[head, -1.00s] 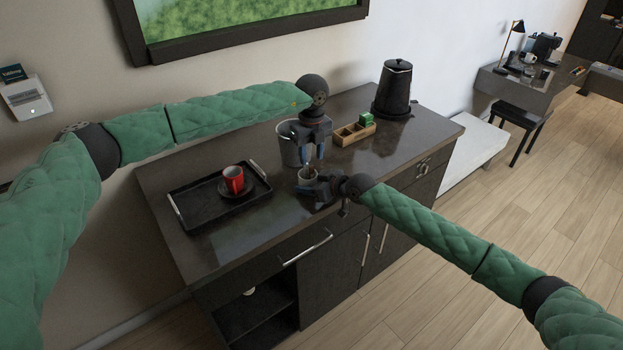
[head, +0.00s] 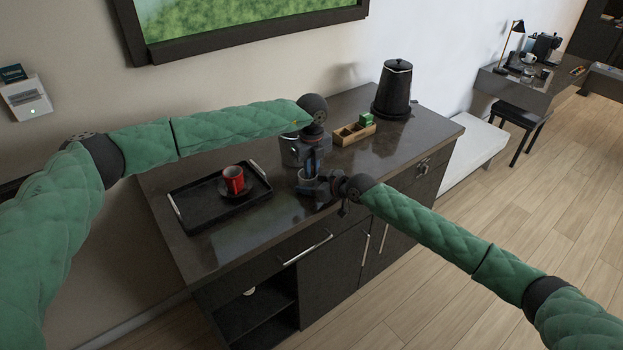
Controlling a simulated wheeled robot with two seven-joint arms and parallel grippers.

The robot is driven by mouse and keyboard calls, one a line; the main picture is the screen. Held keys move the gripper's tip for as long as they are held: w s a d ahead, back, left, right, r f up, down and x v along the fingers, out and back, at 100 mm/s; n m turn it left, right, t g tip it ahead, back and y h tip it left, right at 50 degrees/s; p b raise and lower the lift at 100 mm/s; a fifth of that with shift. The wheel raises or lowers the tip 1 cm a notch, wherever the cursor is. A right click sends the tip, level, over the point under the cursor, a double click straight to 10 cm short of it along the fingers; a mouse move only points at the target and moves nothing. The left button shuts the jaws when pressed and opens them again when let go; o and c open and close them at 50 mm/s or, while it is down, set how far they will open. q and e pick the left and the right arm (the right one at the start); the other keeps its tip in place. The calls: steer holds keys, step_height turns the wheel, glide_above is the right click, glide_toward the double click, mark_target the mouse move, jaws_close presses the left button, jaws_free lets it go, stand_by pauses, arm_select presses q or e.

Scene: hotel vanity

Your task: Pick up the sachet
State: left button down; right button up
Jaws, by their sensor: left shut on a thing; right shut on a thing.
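Green packets, possibly the sachets (head: 366,119), stand in the right end of a wooden box (head: 341,138) at the back of the counter. My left gripper (head: 311,172) points down over a small cup (head: 305,176), its fingertips at the cup's mouth. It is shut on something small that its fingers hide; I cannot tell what. My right gripper (head: 318,188) comes from the right and is shut on the cup, which is partly hidden behind both grippers.
A black tray (head: 188,213) with a red cup (head: 233,179) on a dark saucer lies to the left. A metal bucket (head: 290,152) stands close behind my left gripper. A black kettle (head: 393,90) is at the back right. The counter's right front is clear.

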arm_select(q)
steer(key=shift+r, duration=0.1)
step_height(320, 180, up, 18)
stand_by(0.6)
arm_select(e)
steer(key=o, duration=1.1)
